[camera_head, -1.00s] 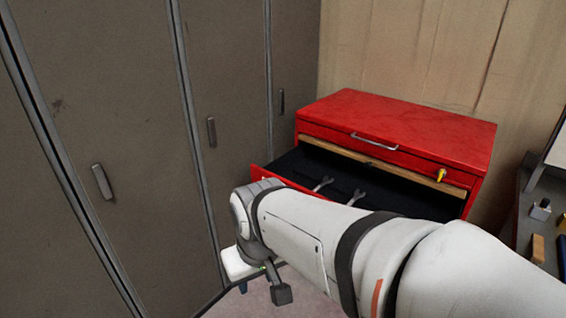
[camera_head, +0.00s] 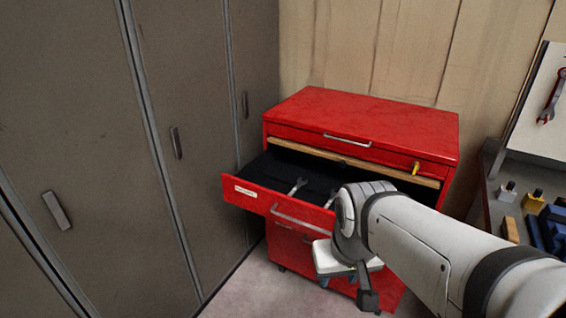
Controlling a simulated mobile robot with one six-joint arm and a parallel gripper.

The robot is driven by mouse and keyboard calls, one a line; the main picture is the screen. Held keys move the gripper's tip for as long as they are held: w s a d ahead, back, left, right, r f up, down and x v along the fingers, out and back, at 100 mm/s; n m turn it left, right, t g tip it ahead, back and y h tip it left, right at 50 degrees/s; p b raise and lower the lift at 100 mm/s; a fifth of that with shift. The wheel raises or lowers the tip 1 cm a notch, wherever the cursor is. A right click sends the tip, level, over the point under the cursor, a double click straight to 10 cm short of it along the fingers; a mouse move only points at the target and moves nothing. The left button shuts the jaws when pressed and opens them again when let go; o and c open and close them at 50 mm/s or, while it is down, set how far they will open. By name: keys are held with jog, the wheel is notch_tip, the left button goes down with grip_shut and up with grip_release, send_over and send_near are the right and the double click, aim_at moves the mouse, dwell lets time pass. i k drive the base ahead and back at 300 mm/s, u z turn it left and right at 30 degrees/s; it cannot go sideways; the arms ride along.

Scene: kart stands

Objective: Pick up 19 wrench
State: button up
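Two grey open-ended wrenches lie in the black-lined open drawer (camera_head: 252,195) of the red tool cabinet. The left wrench (camera_head: 297,187) shows clear of my arm. The right wrench (camera_head: 331,199) is partly hidden behind my arm's white joint. No size marks can be read, so I cannot tell which is the 19. My arm's end hangs in front of the drawer, and my gripper (camera_head: 352,278) is low there, apart from both wrenches. Its fingers are not clear, so whether it is open or shut does not show.
The red cabinet (camera_head: 365,118) stands against a wooden wall. Grey lockers (camera_head: 185,120) line the left side. Floor shows at the cabinet's front left.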

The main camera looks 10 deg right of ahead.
aim_at(300, 183)
jog(key=u, duration=0.05)
jog(key=i, duration=1)
jog(key=z, duration=0.05)
